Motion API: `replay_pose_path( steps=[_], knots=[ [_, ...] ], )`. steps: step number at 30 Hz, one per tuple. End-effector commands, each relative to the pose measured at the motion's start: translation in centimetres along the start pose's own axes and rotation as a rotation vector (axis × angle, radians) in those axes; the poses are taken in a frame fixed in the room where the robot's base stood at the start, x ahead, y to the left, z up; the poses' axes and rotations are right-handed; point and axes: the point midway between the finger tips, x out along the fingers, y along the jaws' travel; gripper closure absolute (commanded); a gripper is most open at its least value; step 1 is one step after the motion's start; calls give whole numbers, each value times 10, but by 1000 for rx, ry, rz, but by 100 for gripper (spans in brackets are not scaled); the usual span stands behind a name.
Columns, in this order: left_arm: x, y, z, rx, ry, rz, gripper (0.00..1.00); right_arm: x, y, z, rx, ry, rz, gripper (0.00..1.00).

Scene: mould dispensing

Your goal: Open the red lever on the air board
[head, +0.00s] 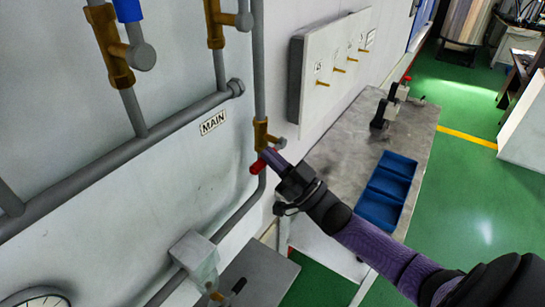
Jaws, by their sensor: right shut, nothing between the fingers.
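The red lever (258,166) sits on a brass valve (261,134) on a vertical grey pipe of the wall board, right of the MAIN label (213,123). My right gripper (275,158) reaches in from the lower right. Its tip is at the red lever and covers part of it. It is shut with nothing between the fingers; I cannot tell if it touches the lever. My left gripper is not in view.
Brass valves and grey pipes run across the board at the left. A white panel (318,75) with small brass pegs is mounted right of the lever. A grey table (345,150) with a blue tray (378,214) stands below it. Green floor lies open at the right.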

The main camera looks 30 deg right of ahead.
Motion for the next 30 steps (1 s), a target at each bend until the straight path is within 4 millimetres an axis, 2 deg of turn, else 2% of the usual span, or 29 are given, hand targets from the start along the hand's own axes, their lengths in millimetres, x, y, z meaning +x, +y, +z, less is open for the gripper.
replay_pose_path(
  steps=[13, 30],
  knots=[
    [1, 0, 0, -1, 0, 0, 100, -2, 0, 4, -2, 1, -2, 100],
    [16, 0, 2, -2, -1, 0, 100, -6, -1, 10, -91, 2, -54, 100]
  ],
)
